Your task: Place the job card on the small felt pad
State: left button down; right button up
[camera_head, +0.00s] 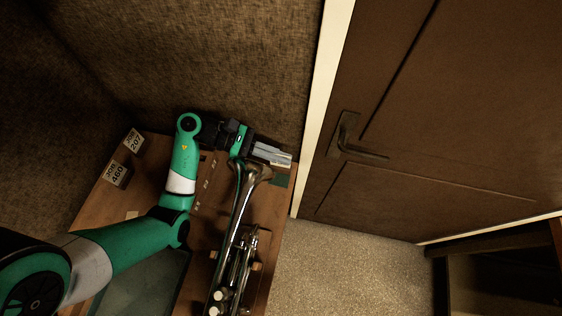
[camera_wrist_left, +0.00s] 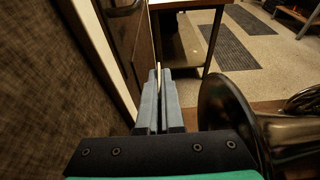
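My left gripper (camera_head: 274,155) is over the far right corner of the bench, its fingers almost together. In the left wrist view its grey fingers (camera_wrist_left: 158,100) close on a thin pale edge, which looks like the job card (camera_wrist_left: 158,70) seen edge-on; its face is hidden. The small green felt pad (camera_head: 281,180) lies flat at the bench corner, just below the fingertips in the head view and apart from them. Two cards stand at the back left, marked JOB 207 (camera_head: 133,140) and JOB 460 (camera_head: 117,174). My right gripper is out of view.
A brass horn (camera_head: 236,225) lies along the bench close to my left gripper; its bell (camera_wrist_left: 228,115) shows right of the fingers in the left wrist view. A wall stands behind the bench (camera_head: 283,228), with a door (camera_head: 430,110) to the right. A greenish mat (camera_head: 145,285) lies at the front.

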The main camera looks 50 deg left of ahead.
aim_at(280, 166)
pick_arm(q)
jog(key=shift+f+b, duration=0.5)
jog(key=shift+f, duration=1.4)
jog(key=shift+f, duration=0.2)
jog(key=c, duration=1.1)
grip_release()
jog(key=shift+r, duration=0.1)
